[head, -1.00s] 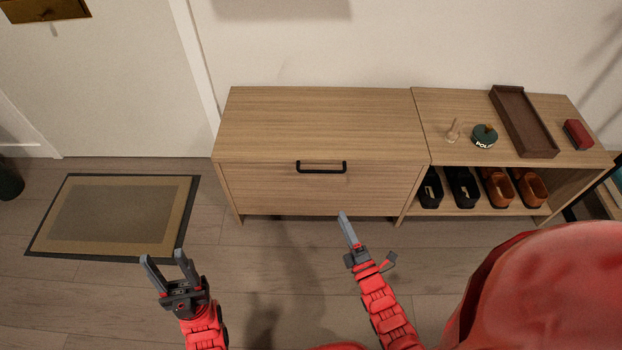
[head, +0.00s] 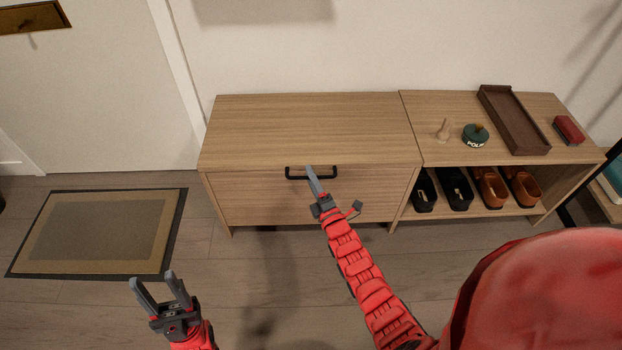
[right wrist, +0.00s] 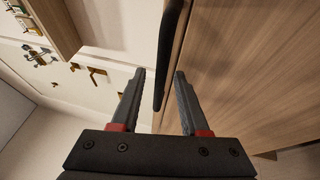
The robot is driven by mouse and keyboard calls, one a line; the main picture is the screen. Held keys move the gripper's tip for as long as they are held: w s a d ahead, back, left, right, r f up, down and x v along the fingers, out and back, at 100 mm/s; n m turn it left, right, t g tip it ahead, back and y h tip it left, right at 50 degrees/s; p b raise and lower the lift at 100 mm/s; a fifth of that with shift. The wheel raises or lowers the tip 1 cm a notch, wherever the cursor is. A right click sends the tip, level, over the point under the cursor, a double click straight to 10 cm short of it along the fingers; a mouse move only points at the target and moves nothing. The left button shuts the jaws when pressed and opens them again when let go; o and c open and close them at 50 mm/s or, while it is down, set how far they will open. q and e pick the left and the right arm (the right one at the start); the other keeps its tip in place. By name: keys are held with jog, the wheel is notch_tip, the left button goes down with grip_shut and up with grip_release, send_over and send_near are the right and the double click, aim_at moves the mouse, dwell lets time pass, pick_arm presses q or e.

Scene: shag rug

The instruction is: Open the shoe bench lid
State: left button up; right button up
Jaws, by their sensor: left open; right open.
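The shoe bench is light wood. Its closed left section has a flat lid (head: 310,125) on top and a front panel (head: 265,198) below. A black bar handle (head: 297,178) is on the upper front. My right gripper (head: 311,176) is open at the handle, one finger overlapping it in the head view. In the right wrist view, the dark handle (right wrist: 172,45) runs along the gap between the open fingers (right wrist: 159,73), nearer the right fingertip; I cannot tell if they touch. My left gripper (head: 152,277) is open and empty, low above the floor at left.
The right section's top holds a dark tray (head: 515,122), a polish tin (head: 475,136), a wooden peg-like item (head: 443,130) and a red block (head: 568,130). Black and brown shoes (head: 490,187) stand on its shelf. A doormat (head: 98,232) lies left; the floor between is clear.

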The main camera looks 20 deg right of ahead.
jog(key=shift+c, duration=0.3)
grip_shut()
dwell(1.2)
